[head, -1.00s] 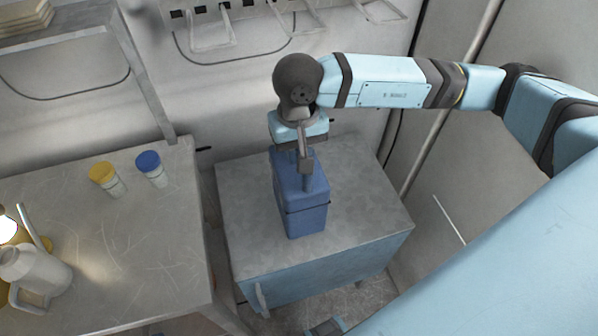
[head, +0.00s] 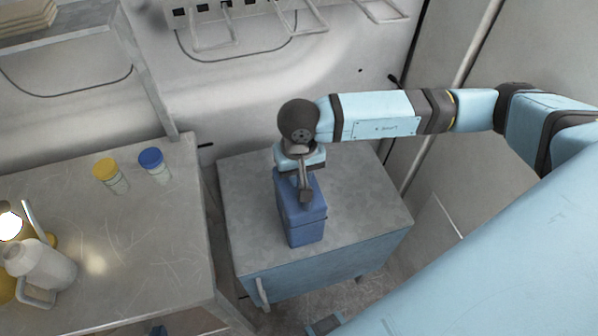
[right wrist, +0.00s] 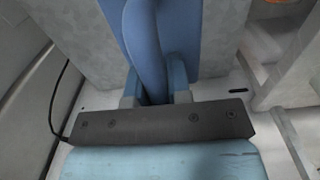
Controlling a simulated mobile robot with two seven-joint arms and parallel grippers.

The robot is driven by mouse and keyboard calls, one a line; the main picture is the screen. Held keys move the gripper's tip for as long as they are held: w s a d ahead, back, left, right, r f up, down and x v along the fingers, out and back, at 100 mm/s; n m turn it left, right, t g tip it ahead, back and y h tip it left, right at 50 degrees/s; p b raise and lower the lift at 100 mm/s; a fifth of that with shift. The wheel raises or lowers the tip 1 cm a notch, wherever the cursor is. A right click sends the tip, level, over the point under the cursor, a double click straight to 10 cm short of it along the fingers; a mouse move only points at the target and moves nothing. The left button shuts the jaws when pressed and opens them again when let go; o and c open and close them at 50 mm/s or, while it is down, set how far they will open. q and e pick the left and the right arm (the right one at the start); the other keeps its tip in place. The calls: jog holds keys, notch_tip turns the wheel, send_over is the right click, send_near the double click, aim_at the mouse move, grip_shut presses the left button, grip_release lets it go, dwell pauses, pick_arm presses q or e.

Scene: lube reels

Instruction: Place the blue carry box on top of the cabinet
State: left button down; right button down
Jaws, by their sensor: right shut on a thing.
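The blue carry box (head: 304,222) is upright over the middle of the grey cabinet top (head: 362,205). Its base looks to be on or very close to the surface; I cannot tell if a small gap remains. My right gripper (head: 305,190) is above the box and shut on its handle. In the right wrist view the blue handle (right wrist: 147,45) runs between the fingers, with the blue box body behind it. The gripper hides part of the box top. I cannot make out my left gripper's fingers in either view.
A scratched metal table (head: 150,235) stands left of the cabinet, holding a yellow-capped jar (head: 107,172), a blue-capped jar (head: 153,162) and a pale jug (head: 42,265). A wall with hooks is behind. The cabinet top's right side is clear.

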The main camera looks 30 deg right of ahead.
jog(key=shift+f, duration=0.15)
jog(key=c, duration=1.1)
grip_release()
jog(key=shift+o, duration=0.2)
jog(key=shift+r, duration=0.55)
notch_tip(320, 180, up, 11)
jog(key=shift+f+b, duration=0.2)
jog(key=shift+b, duration=0.7)
jog(key=shift+r, duration=0.35)
jog(key=shift+a+f, duration=0.1)
